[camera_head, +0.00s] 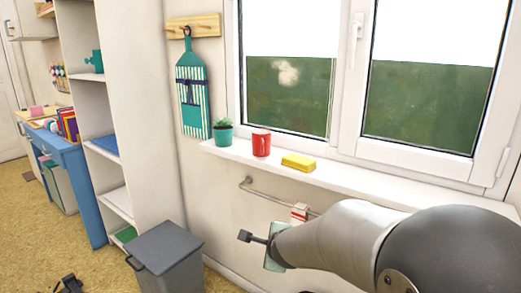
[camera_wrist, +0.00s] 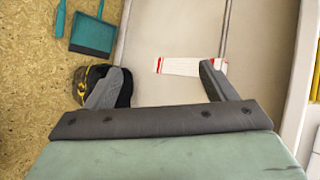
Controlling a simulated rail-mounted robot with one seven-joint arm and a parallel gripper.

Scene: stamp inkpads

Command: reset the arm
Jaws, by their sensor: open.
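My arm reaches in from the lower right in the head view, and my gripper is seen side-on in front of the wall below the window sill. In the wrist view my gripper (camera_wrist: 160,82) has its two grey fingers wide apart, with nothing held between them. Beyond the fingers, a white cloth with red stripes (camera_wrist: 190,67) shows against the pale wall. In the head view the cloth (camera_head: 299,212) hangs on the rail, just above and right of my gripper.
A red mug (camera_head: 261,143), yellow block (camera_head: 299,162) and potted plant (camera_head: 223,131) stand on the sill (camera_head: 350,179). A grey bin (camera_head: 166,256) stands left of my gripper. A teal dustpan (camera_wrist: 91,36) and a dark object with yellow marks (camera_wrist: 90,84) are on the floor.

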